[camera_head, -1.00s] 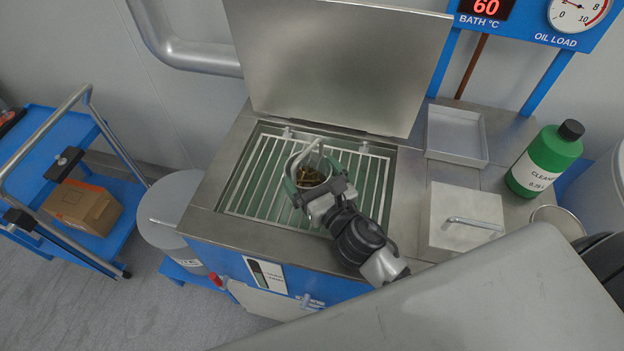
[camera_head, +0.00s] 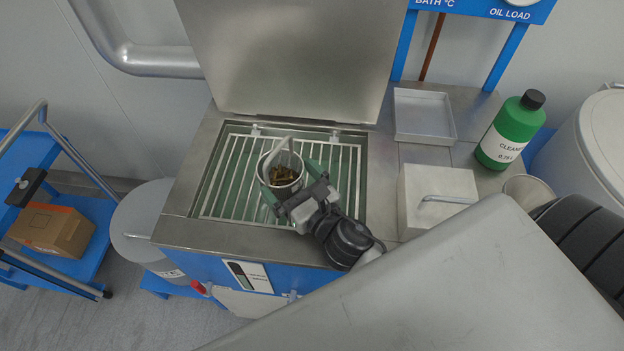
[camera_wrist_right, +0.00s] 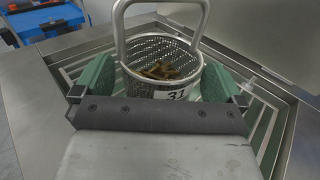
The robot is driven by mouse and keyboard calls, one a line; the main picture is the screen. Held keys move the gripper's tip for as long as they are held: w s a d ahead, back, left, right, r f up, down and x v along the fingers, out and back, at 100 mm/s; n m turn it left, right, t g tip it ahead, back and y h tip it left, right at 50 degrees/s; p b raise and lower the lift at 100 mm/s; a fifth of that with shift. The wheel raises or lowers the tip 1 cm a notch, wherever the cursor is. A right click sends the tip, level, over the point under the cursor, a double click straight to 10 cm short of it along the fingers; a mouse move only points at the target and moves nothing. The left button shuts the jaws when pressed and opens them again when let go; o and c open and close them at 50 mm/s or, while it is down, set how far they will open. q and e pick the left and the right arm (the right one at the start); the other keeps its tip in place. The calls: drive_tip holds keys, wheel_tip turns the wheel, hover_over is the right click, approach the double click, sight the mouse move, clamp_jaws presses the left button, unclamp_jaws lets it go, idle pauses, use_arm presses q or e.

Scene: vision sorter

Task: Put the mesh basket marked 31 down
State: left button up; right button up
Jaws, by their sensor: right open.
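The mesh basket marked 31 (camera_head: 283,178) stands upright on the wire rack (camera_head: 232,205) inside the open bath. It holds brass-coloured small parts, and its handle rises above it. In the right wrist view the basket (camera_wrist_right: 160,58) shows its white label with 31 toward me. My right gripper (camera_head: 288,187) is open, with its green fingers on either side of the basket. In the right wrist view the gripper (camera_wrist_right: 160,88) has a finger at each side, and the basket lies between and just beyond them. My left gripper is not in view.
The bath's raised lid (camera_head: 285,60) stands behind the rack. An empty shallow tray (camera_head: 424,135), a grey box with a handle (camera_head: 425,185) and a green cleaner bottle (camera_head: 510,130) are to the right. A blue cart with a cardboard box (camera_head: 50,230) stands at left.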

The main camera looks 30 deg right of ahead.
drive_tip(key=s+b, duration=0.1)
drive_tip(key=s, duration=0.1)
drive_tip(key=s+d+b, duration=0.1)
drive_tip(key=s, duration=0.2)
drive_tip(key=s+b, duration=0.1)
drive_tip(key=s, duration=0.2)
drive_tip(key=shift+s+d+f, duration=0.1)
drive_tip(key=shift+d+f, duration=0.05)
drive_tip(key=shift+d, duration=0.15)
drive_tip(key=shift+s+d+r, duration=0.1)
drive_tip(key=shift+s+r, duration=0.1)
drive_tip(key=shift+s, duration=0.4)
